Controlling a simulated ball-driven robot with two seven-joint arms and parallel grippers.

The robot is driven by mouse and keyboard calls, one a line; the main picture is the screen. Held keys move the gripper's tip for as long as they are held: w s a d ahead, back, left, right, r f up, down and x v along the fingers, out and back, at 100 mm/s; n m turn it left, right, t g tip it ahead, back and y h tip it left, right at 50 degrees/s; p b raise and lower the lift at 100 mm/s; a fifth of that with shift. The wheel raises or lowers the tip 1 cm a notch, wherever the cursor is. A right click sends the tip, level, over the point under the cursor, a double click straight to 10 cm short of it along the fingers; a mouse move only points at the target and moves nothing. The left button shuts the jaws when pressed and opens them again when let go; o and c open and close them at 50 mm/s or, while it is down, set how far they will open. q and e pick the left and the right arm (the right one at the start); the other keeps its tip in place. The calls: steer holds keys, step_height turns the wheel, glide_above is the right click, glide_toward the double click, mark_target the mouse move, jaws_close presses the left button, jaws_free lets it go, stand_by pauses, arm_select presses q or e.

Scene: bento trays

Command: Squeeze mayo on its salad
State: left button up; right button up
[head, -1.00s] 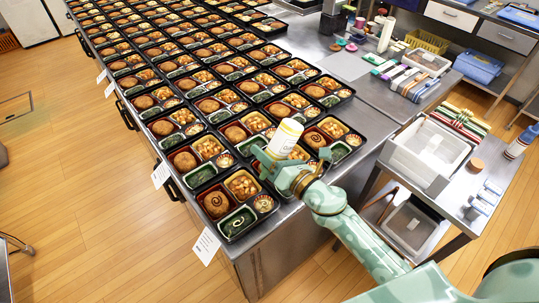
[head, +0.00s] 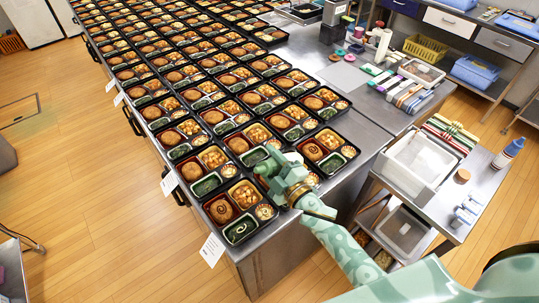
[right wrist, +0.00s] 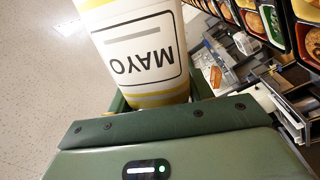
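My right gripper (head: 272,176) is shut on the mayo bottle, over the near right end of the tray rows. In the right wrist view the white, yellow-banded mayo bottle (right wrist: 145,50) fills the top middle, its MAYO label upside down. The head view does not clearly show the bottle, hidden by the gripper and arm. The nearest bento tray (head: 222,240) has a brown bun with a dark swirl and a green salad (head: 240,230) with a pale swirl. Trays behind it hold plain-looking green salads, one of them (head: 206,184) to its upper left. My left gripper is not in view.
Many black bento trays fill the steel counter (head: 262,268) in close rows. A side cart (head: 478,185) at right carries a white bin (head: 418,160). Utensils and a yellow basket (head: 425,48) stand at the back right.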

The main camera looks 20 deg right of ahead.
steer(key=shift+r+m+p, duration=0.45)
steer(key=shift+r+m, duration=0.05)
steer(key=shift+m, duration=0.5)
steer(key=shift+f+m, duration=0.1)
steer(key=shift+m, duration=0.3)
steer(key=m+p, duration=0.2)
steer(key=r+m+p, duration=0.1)
steer(key=m+p, duration=0.1)
steer(key=m, duration=0.1)
steer(key=m+p, duration=0.2)
steer(key=m, duration=0.1)
steer(key=shift+r+h, duration=0.35)
steer(key=shift+h, duration=0.05)
steer(key=shift+m+p, duration=0.4)
steer(key=shift+m, duration=0.2)
steer(key=shift+f+m, duration=0.2)
steer(key=shift+m, duration=0.1)
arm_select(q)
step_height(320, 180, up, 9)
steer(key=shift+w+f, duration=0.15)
arm_select(e)
steer(key=shift+f, duration=0.15)
